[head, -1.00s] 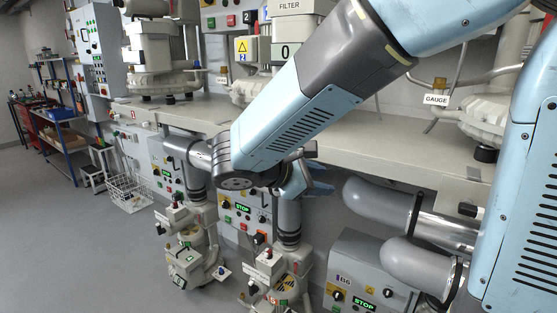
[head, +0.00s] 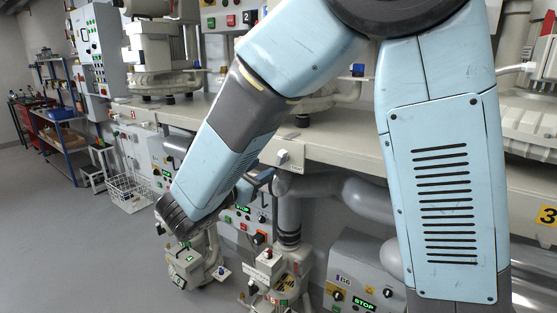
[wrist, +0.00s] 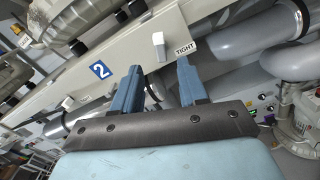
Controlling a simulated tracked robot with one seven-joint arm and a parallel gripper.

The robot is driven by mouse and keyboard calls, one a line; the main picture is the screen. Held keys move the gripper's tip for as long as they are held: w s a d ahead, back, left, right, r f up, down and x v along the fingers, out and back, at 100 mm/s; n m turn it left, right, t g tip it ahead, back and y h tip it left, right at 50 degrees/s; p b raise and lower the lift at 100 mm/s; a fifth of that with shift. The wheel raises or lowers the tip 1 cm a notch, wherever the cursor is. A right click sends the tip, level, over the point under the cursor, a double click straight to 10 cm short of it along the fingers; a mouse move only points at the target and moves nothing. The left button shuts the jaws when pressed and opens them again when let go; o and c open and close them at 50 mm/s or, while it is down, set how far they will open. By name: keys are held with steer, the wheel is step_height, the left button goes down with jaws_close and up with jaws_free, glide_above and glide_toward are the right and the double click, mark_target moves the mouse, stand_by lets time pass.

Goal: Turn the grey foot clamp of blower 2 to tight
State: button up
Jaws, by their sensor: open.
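The grey foot clamp (wrist: 159,46) is a small pale block-like lever on the bench's front edge, between the blue "2" label (wrist: 100,69) and the "TIGHT" label (wrist: 186,47) in the wrist view. It points roughly down the picture, apart from the TIGHT label. In the head view a small pale clamp (head: 283,157) shows on the bench edge beside my forearm. My gripper (wrist: 158,74) is open and empty. Its two blue fingers point toward the clamp, one to either side in the picture, with a visible gap before it. In the head view my forearm mostly hides the gripper.
The bench edge (head: 370,158) runs across the view. Below it are grey pipes (head: 335,186), control boxes with STOP displays (head: 365,305) and valve stands (head: 280,275). A blower body (wrist: 82,17) stands above the bench edge. Open floor (head: 80,235) lies at the left.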

mark_target(279, 159)
steer(key=x, duration=0.8)
steer(key=shift+w+d, duration=0.15)
steer(key=shift+w, duration=0.05)
jaws_close()
